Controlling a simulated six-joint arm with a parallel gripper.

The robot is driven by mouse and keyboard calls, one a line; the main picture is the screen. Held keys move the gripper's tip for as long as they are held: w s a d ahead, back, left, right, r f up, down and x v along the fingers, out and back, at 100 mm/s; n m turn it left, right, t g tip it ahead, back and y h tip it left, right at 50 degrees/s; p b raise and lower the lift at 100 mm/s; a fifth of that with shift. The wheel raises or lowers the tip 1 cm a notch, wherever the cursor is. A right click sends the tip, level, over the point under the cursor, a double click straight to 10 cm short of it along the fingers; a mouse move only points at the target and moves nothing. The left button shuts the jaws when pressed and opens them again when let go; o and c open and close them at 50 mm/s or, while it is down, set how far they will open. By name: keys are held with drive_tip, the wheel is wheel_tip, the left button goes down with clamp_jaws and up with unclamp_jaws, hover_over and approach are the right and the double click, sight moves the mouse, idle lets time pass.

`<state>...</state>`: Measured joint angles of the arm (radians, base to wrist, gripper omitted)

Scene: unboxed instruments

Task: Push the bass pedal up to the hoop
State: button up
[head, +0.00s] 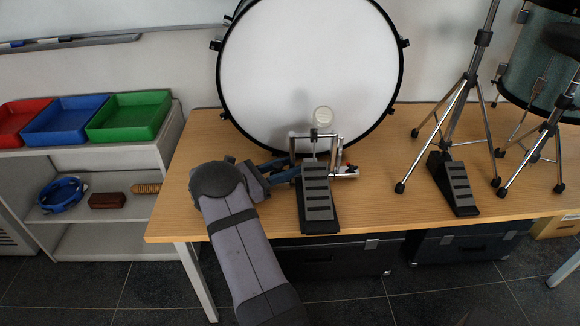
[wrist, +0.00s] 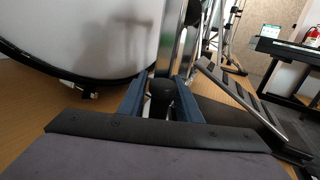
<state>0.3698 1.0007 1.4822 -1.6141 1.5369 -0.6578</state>
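The bass pedal (head: 318,195) stands on the wooden table in front of the bass drum (head: 310,70), with its ribbed footboard toward the near edge. Its round pale beater (head: 322,115) is upright before the white drumhead. The drum's black hoop (head: 384,110) passes behind the pedal frame, and I cannot tell the gap there. My gripper (head: 293,168) reaches in from the left, low over the table. In the wrist view its blue fingers (wrist: 160,88) close on both sides of the pedal's metal upright (wrist: 172,48). The footboard (wrist: 240,98) lies to their right.
A chrome-legged stand (head: 465,90) and another pedal (head: 457,185) stand to the right. Red, blue and green trays (head: 128,117) sit on a shelf unit at left. Dark cases (head: 330,257) lie under the table. Table surface is bare between the two pedals.

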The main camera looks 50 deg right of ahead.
clamp_jaws()
drive_tip(key=shift+w+d+b, duration=0.85)
drive_tip(key=shift+w+d, duration=0.7)
drive_tip(key=shift+w, duration=0.2)
drive_tip(key=shift+r, duration=0.2)
drive_tip(key=shift+o, duration=1.5)
unclamp_jaws()
drive_tip(key=shift+w+d, duration=0.1)
